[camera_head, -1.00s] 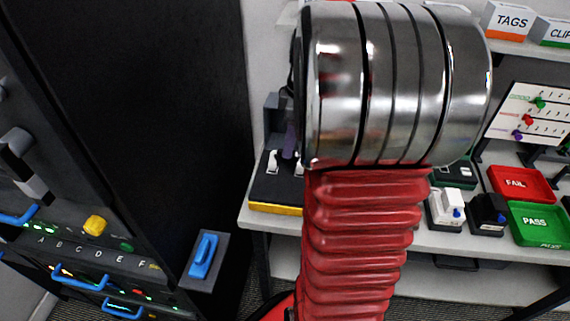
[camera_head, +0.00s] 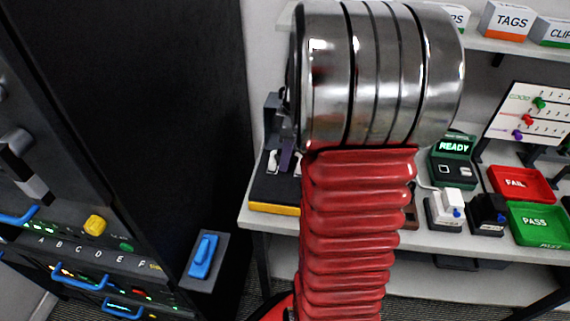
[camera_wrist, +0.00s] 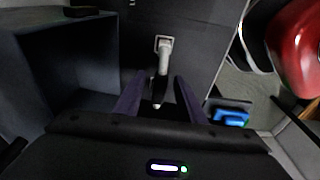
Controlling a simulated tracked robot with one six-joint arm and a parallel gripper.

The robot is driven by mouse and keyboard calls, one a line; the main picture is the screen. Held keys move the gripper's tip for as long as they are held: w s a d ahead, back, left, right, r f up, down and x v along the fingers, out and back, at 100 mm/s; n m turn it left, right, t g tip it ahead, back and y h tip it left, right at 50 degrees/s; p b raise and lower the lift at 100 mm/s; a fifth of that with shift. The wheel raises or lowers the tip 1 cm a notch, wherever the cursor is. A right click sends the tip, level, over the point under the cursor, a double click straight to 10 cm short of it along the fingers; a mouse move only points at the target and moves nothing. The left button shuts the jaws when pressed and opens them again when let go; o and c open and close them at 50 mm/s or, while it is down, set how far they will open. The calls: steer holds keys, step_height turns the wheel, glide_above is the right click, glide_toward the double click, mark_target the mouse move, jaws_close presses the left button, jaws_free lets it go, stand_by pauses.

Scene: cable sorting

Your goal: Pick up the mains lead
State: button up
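My gripper (camera_wrist: 158,100) is open in the wrist view, its two dark purple fingers well apart. A small pale-headed piece with a dark, narrow body (camera_wrist: 162,60) shows beyond and between the fingertips, against a dark grey surface. I cannot tell whether it is an end of the mains lead or a fitting, and I see no contact with it. In the head view my gripper (camera_head: 287,158) is mostly hidden behind my arm, over a black bench unit with a yellow front edge (camera_head: 274,208). No mains lead can be made out for certain.
A tall black cabinet fills the left, with blue handles (camera_head: 80,280) and a blue-fronted grey block (camera_head: 203,256). On the bench to the right are a READY device (camera_head: 453,160), white and black boxes, a red FAIL tray (camera_head: 522,184) and a green PASS tray (camera_head: 538,224).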

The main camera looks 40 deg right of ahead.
steer(key=shift+c, duration=0.5)
jaws_close()
